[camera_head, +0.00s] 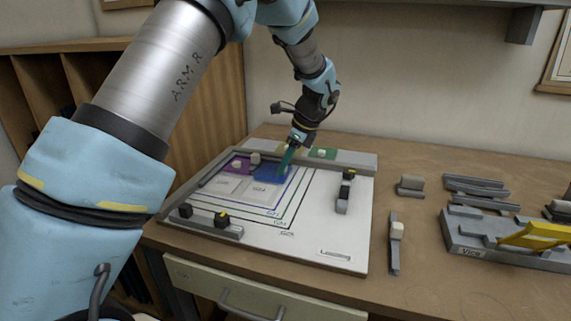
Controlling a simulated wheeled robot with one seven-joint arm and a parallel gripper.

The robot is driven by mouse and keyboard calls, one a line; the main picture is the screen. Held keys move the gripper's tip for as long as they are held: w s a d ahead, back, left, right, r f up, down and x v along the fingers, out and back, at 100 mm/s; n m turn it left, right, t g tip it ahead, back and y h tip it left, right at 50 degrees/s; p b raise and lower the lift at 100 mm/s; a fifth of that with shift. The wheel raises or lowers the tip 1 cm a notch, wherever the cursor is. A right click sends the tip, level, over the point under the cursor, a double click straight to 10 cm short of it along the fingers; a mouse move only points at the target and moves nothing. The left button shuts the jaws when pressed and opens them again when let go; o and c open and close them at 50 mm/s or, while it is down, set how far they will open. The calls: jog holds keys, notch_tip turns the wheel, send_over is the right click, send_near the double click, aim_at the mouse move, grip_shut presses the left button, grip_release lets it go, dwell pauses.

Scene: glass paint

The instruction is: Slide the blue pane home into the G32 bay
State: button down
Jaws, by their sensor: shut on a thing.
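The blue pane (271,174) lies on the white board (330,225), at the upper middle of its printed outlines. My gripper (285,167) reaches down from behind and is shut at the right part of the blue pane. Its fingertips hide what they grip there; the pane appears flat. A purple pane (229,167) with a pale knob lies to the left of the blue one, close beside it. Below the blue pane are printed bays (258,194) with small labels; I cannot read G32 clearly on any of them.
A grey rail (350,160) runs along the board's back, with a green pane (325,154) near it. Right of the board, a vice (500,238) and loose fixtures stand on the bench.

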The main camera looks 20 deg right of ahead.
jog(key=shift+w+p, duration=0.45)
jog(key=shift+w, duration=0.55)
dwell(0.5)
jog(key=shift+w+a+p, duration=0.1)
jog(key=shift+w+p, duration=0.05)
jog(key=shift+p, duration=0.15)
dwell(0.7)
jog(key=c, duration=0.6)
grip_release()
notch_tip(320, 180, up, 7)
jog(key=p, duration=0.6)
dwell(0.5)
